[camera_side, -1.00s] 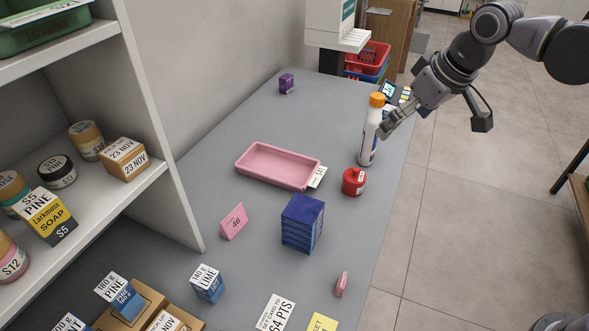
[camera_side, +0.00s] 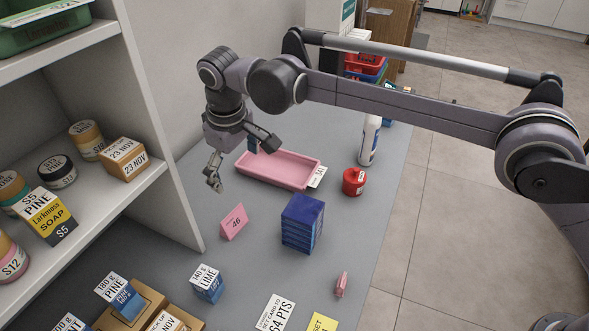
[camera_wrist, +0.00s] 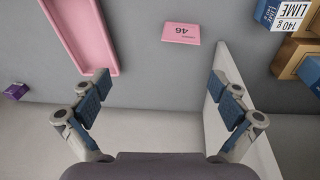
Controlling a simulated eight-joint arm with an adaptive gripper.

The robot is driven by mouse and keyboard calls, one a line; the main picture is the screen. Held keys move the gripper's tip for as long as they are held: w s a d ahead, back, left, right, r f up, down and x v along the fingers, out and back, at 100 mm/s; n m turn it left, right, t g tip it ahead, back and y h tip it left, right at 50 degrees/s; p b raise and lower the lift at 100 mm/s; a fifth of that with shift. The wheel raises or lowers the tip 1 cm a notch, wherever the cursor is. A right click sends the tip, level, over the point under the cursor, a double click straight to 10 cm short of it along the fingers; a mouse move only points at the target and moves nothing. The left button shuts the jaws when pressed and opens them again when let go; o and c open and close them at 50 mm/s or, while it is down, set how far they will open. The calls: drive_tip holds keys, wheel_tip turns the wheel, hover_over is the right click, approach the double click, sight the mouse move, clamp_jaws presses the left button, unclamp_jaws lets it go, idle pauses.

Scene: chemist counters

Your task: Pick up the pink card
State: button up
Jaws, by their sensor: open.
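The pink card (camera_side: 234,222), marked 46, stands tilted on the grey counter, left of the blue stack of boxes. In the wrist view the card (camera_wrist: 181,33) lies ahead of the fingers, a little right of the middle, with its number upside down. My gripper (camera_side: 232,163) is open and empty, above the counter and behind the card, near the left end of the pink tray (camera_side: 292,181). In the wrist view both fingers of my gripper (camera_wrist: 162,95) show spread apart, with blue pads and nothing between them.
The blue boxes (camera_side: 302,222) stand right of the card. A red jar (camera_side: 354,181) and white bottle (camera_side: 369,142) stand farther right. The white shelf's (camera_side: 165,170) end panel rises to the left. A 140 g LIME box (camera_side: 207,284) stands in front. Counter around the card is bare.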

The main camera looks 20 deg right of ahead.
drive_tip(key=s+a+f, duration=0.1)
drive_tip(key=a+f, duration=0.2)
hover_over(231, 215)
wheel_tip(231, 215, down, 5)
drive_tip(key=shift+s+f, duration=0.1)
drive_tip(key=shift+f, duration=2.65)
drive_tip(key=c, duration=0.9)
